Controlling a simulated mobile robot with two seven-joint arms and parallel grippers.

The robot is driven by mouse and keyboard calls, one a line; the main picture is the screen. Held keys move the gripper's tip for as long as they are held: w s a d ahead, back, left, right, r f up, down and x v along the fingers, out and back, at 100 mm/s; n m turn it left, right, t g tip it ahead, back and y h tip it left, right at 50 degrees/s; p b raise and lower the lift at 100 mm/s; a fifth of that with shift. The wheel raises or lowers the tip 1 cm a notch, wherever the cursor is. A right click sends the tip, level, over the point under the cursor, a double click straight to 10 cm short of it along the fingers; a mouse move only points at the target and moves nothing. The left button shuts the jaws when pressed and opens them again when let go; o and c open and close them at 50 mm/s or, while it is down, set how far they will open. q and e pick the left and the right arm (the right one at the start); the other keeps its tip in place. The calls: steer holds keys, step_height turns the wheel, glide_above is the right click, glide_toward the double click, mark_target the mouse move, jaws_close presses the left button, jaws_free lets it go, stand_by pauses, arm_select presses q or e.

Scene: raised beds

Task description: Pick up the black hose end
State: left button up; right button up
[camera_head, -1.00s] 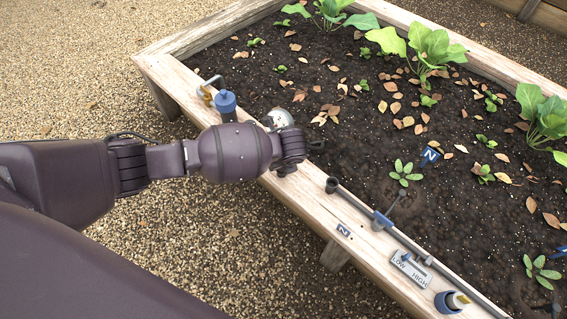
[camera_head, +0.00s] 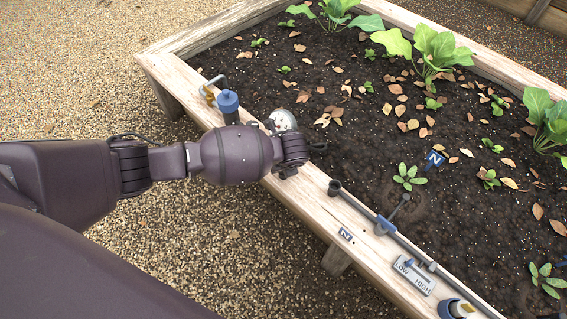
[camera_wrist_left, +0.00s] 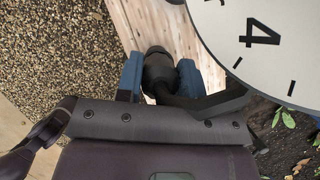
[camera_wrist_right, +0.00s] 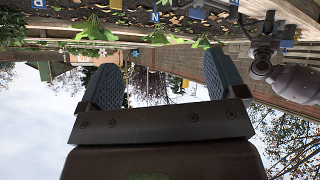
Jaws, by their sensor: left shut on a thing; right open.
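The black hose end (camera_wrist_left: 158,72) shows in the left wrist view between the two blue fingers of my left gripper (camera_wrist_left: 158,80). The gripper is shut on it, over the bed's wooden rim. A dark hose runs from it toward the lower right of that view. In the head view my left arm covers the fingers and the hose end. My right gripper (camera_wrist_right: 162,82) is open and empty in the right wrist view, its two blue fingers wide apart.
A white dial (camera_wrist_left: 265,40) with a black 4 stands close beside my left gripper. The wooden rim (camera_head: 315,203) carries a grey pipe (camera_head: 360,208), a LOW/HIGH plate (camera_head: 414,276) and a blue-capped item (camera_head: 228,102). The bed soil (camera_head: 350,145) holds plants and dry leaves.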

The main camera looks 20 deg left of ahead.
arm_select(q)
steer(key=shift+w+r, duration=0.1)
steer(key=shift+r, duration=0.4)
steer(key=r+p, duration=0.1)
steer(key=r, duration=0.3)
steer(key=r+p, duration=0.2)
steer(key=r, duration=0.2)
steer(key=shift+w, duration=0.2)
step_height(320, 180, up, 14)
steer(key=p, duration=0.6)
steer(key=shift+s+r+p, duration=0.25)
steer(key=shift+s+p, duration=0.05)
steer(key=shift+p, duration=0.05)
arm_select(e)
steer(key=shift+m, duration=0.9)
steer(key=r, duration=0.1)
steer(key=d+r, duration=0.1)
steer(key=r, duration=0.3)
steer(key=shift+s+d+r, duration=0.15)
steer(key=shift+d, duration=0.1)
arm_select(q)
steer(key=d, duration=0.7)
steer(key=shift+w+d+p, duration=0.2)
steer(key=shift+d+p, duration=0.1)
steer(key=shift+d, duration=0.1)
steer(key=shift+w+d, duration=0.2)
steer(key=shift+d, duration=3.75)
arm_select(e)
steer(key=shift+r, duration=0.15)
